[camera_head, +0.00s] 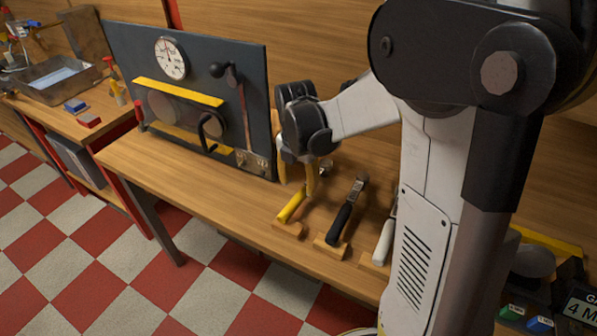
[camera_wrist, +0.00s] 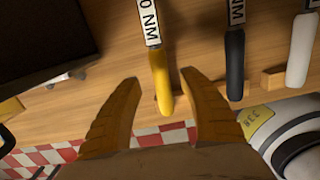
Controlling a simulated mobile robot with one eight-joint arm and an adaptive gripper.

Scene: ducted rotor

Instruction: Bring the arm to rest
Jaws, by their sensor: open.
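My gripper (camera_head: 303,180) hangs from the arm above the workbench, over the yellow-handled tool (camera_head: 291,206). In the wrist view my gripper's two orange fingers (camera_wrist: 160,82) are spread apart with nothing held between them. The yellow handle (camera_wrist: 160,75) shows beyond and between the fingertips. It lies in its place on the bench, and the size of the gap to the fingers is hard to tell. My arm is bent, with its upper links covering the right of the head view.
A black-handled tool (camera_head: 343,215) and a white-handled tool (camera_head: 384,243) lie to the right on wooden blocks. A dark panel (camera_head: 250,75) with a gauge (camera_head: 171,58) and a lever (camera_head: 240,108) stands left on the workbench (camera_head: 135,155). A metal tray (camera_head: 58,80) is far left.

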